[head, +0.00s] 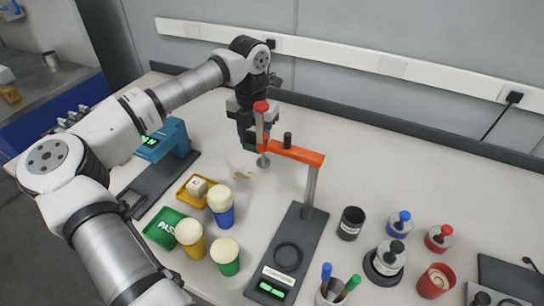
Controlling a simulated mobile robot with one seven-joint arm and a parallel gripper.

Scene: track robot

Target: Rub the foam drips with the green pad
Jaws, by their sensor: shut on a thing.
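The foam drips (243,175) are small tan spots on the pale tabletop, in front of and a little below the pad in the picture. I cannot tell whether the pad touches the table.
The stand's orange arm (293,152) and red-topped plunger are close to my gripper. Foam-topped cups, blue (222,213), yellow (191,244) and green (226,262), stand in front of the drips. A yellow tray (183,195) and green PASS tray (157,239) lie left. The rear table is clear.

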